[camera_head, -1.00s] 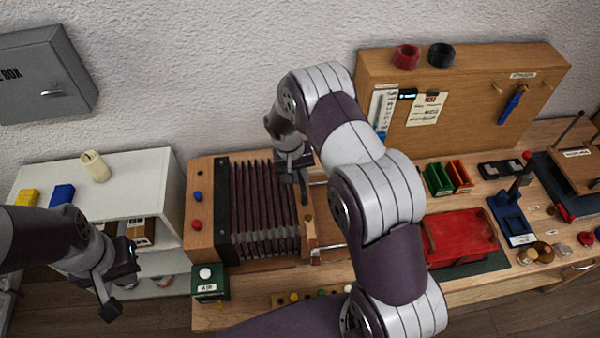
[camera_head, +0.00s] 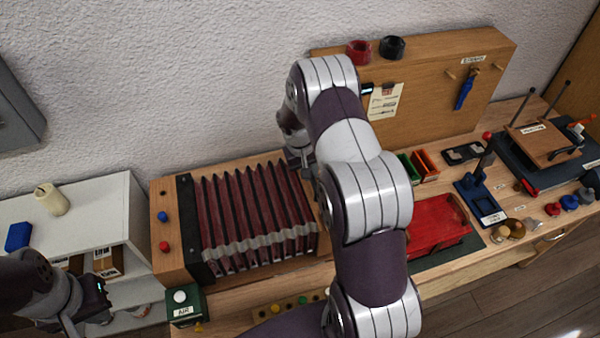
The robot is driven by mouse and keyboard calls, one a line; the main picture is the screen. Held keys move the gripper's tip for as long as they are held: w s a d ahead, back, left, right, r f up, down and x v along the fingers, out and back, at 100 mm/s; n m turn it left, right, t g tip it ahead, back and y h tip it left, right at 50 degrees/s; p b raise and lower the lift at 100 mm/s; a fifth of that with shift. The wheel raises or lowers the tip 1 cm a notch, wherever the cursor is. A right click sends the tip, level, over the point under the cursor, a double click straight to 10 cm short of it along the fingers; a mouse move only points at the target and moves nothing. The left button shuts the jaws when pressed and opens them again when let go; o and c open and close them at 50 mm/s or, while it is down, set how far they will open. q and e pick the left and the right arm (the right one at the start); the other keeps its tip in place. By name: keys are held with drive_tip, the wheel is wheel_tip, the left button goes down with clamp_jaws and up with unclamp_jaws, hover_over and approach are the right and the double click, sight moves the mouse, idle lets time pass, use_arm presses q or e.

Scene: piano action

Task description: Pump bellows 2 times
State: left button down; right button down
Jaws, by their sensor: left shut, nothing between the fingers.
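The bellows (camera_head: 255,215) lie on the wooden bench in the middle left. Their dark red pleats are spread wide, with a grey band across the front. A black end plate (camera_head: 195,225) and a wooden block with red and blue knobs close their left end. My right arm reaches over the bellows' right end. My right gripper (camera_head: 298,158) shows only in part there; its fingers and any contact with the bellows' handle are hidden behind the arm. My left gripper (camera_head: 74,326) is low at the lower left, away from the bellows, shut and empty, partly cut off by the frame.
A white shelf (camera_head: 100,215) with a candle (camera_head: 51,199) stands left of the bench. A green AIR box (camera_head: 186,305) with a white button is in front of the bellows. A red tray (camera_head: 437,225) and a blue press (camera_head: 480,205) lie to the right.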

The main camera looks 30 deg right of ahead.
drive_tip(key=c, duration=1.1)
unclamp_jaws()
drive_tip(key=shift+a+r, duration=0.1)
drive_tip(key=shift+r, duration=0.05)
drive_tip(key=shift+s+a, duration=0.1)
drive_tip(key=shift+s, duration=0.1)
drive_tip(key=shift+w+r, duration=0.15)
drive_tip(key=shift+r, duration=0.1)
wheel_tip(320, 180, up, 12)
drive_tip(key=a+b, duration=0.2)
drive_tip(key=b, duration=0.1)
drive_tip(key=shift+w+a+b, duration=0.2)
drive_tip(key=shift+b, duration=0.1)
